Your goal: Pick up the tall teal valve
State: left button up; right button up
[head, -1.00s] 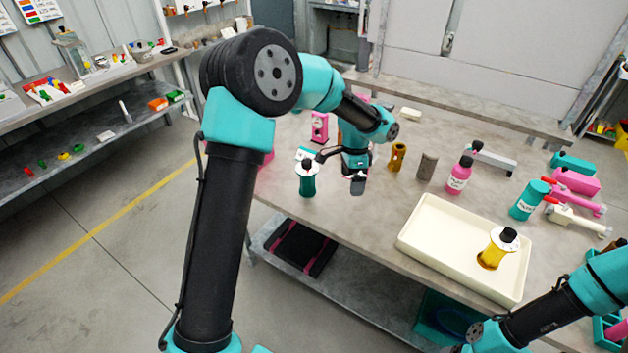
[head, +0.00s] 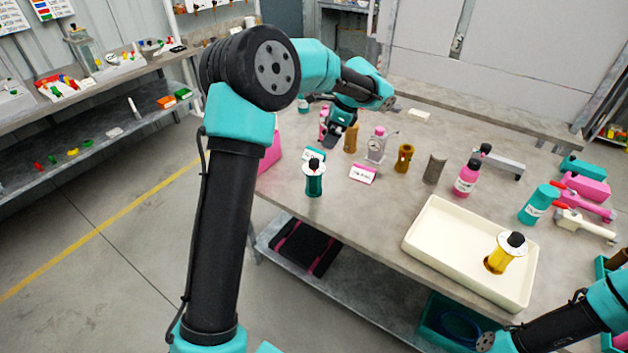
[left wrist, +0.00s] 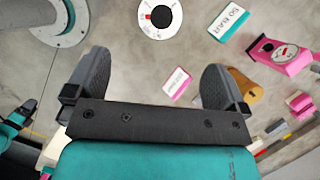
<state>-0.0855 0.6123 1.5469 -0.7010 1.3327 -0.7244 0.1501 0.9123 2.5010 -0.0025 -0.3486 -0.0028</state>
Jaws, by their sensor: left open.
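The tall teal valve (head: 315,183) stands upright near the table's left front edge, with a white top and a black knob. In the left wrist view, a white disc with a black knob (left wrist: 161,17) at the top edge looks like this valve from above. My left gripper (head: 338,139) is farther back, above the table, open and apart from the valve. In the left wrist view its two fingers (left wrist: 155,82) are spread with nothing held between them. My right arm shows at the lower right; its gripper is out of view.
A teal-edged card (head: 314,154) lies behind the valve and a pink-edged card (head: 363,174) lies to its right. A brown cylinder (head: 351,139), a clear gauge (head: 377,146) and a pink gauge (left wrist: 283,53) stand near my left gripper.

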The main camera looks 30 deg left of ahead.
aim_at(315, 160)
pick_arm(q)
jog(key=x, duration=0.9)
jog(key=shift+f, duration=0.35)
jog(key=shift+a, duration=0.1)
jog(key=shift+w+x, duration=0.2)
jog(key=shift+x, duration=2.4)
jog(key=shift+f, duration=0.1)
jog(key=shift+c, duration=0.3)
jog(key=c, duration=1.3)
jog(key=shift+r, duration=0.2)
